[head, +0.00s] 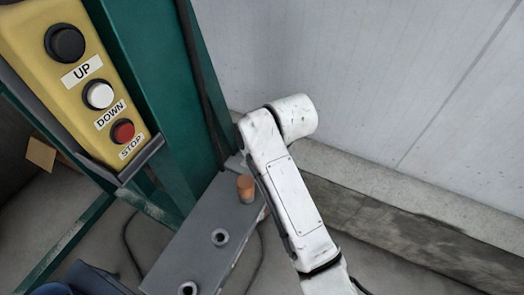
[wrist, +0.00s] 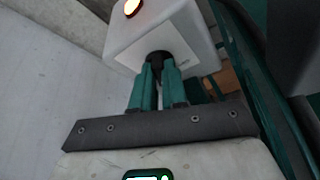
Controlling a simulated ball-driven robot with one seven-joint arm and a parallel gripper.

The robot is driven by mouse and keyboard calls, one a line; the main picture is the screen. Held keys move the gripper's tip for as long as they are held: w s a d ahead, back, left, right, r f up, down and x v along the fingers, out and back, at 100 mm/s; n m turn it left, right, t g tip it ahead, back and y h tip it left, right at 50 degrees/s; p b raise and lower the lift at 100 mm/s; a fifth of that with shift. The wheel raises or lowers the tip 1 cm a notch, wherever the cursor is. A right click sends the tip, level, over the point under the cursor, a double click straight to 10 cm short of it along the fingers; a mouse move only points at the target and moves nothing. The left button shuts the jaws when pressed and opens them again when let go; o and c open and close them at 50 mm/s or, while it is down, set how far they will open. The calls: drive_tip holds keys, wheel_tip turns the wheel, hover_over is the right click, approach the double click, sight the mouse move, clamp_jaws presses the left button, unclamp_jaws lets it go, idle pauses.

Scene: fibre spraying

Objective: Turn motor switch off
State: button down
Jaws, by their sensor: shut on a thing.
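A white switch box (wrist: 190,32) fills the top of the wrist view. A black knob (wrist: 158,57) sticks out from its face. My gripper (wrist: 158,68) has teal fingers shut on the black knob, which is partly hidden between the fingertips. The knob's exact turn angle cannot be read. In the head view only my white arm shows; the gripper and the switch box are not visible there.
A yellow control box (head: 75,80) with UP, DOWN and STOP buttons hangs on a green post (head: 155,90) at the left. A grey metal box (head: 190,255) with an orange-brown cork-like piece (head: 246,188) on it stands beside my arm. A pale wall (head: 400,80) is behind.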

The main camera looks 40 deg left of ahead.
drive_tip(key=n, duration=0.1)
drive_tip(key=n+g, duration=0.1)
drive_tip(key=n, duration=0.1)
drive_tip(key=shift+w+n, duration=0.3)
drive_tip(key=n+g, duration=0.1)
drive_tip(key=n, duration=0.1)
drive_tip(key=shift+w+n+b, duration=0.15)
drive_tip(key=shift+n+b, duration=0.15)
drive_tip(key=shift+b, duration=0.1)
drive_tip(key=n+b, duration=0.1)
drive_tip(key=n+g+b, duration=0.1)
drive_tip(key=n, duration=0.1)
drive_tip(key=shift+w+a+f+g, duration=0.15)
drive_tip(key=shift+g, duration=0.15)
drive_tip(key=shift+w+n+g+h+b, duration=0.1)
drive_tip(key=shift+n+g+h+b, duration=0.35)
drive_tip(key=shift+n+b, duration=1)
drive_tip(key=shift+r+h, duration=0.2)
drive_tip(key=shift+h, duration=0.05)
drive_tip(key=c, duration=1.2)
unclamp_jaws()
drive_tip(key=shift+a, duration=0.1)
drive_tip(key=shift+o, duration=0.2)
drive_tip(key=v, duration=1)
drive_tip(key=shift+r, duration=0.35)
